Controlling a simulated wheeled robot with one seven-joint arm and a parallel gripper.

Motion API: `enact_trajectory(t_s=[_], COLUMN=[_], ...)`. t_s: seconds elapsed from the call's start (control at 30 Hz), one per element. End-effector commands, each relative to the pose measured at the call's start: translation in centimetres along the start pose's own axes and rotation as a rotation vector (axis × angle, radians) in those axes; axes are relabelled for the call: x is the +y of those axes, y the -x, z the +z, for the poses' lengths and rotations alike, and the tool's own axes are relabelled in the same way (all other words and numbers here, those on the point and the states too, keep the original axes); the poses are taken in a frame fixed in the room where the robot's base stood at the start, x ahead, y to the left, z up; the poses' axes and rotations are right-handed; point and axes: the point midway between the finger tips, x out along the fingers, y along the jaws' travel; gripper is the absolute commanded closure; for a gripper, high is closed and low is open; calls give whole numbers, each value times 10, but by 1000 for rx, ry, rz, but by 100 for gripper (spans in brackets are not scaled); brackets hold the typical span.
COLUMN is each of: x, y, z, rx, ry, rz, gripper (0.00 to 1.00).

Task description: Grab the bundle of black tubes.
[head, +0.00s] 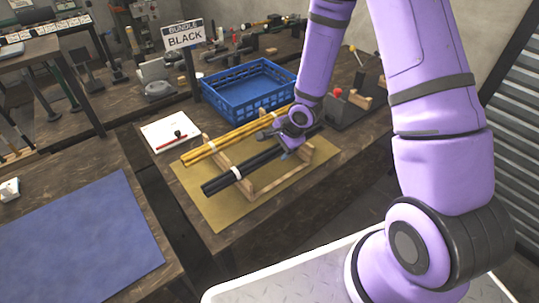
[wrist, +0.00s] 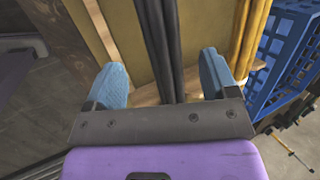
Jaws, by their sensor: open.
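The bundle of black tubes (head: 214,185) lies on a wooden rack (head: 268,194), with a white band around it. It also shows in the wrist view (wrist: 164,45), running up the picture between my fingers. My gripper (wrist: 161,78) is open, with one blue finger on each side of the black bundle and a visible gap to the left finger. In the head view my gripper (head: 289,150) is over the far part of the bundle, and the arm hides that part. I cannot tell how far the fingertips reach down around the tubes.
A bundle of yellow tubes (head: 222,141) lies parallel on the same rack, close to my right finger in the wrist view. A blue crate (head: 228,106) stands behind, by a sign (head: 184,37) reading "BUNDLE BLACK". A white sheet (head: 157,134) lies left. A blue mat (head: 80,235) covers another table.

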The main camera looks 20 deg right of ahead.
Motion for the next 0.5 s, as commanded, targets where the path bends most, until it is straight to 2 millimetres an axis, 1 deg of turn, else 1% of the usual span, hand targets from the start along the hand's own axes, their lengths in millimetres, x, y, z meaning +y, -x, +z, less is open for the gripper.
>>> enact_trajectory(t_s=[0.03, 0.27, 0.5], x=[0, 0, -3], y=[-4, -13, -39], z=[0, 0, 1], rx=[0, 1, 0], ry=[1, 2, 4], rz=[1, 0, 3], gripper=[21, 21, 21])
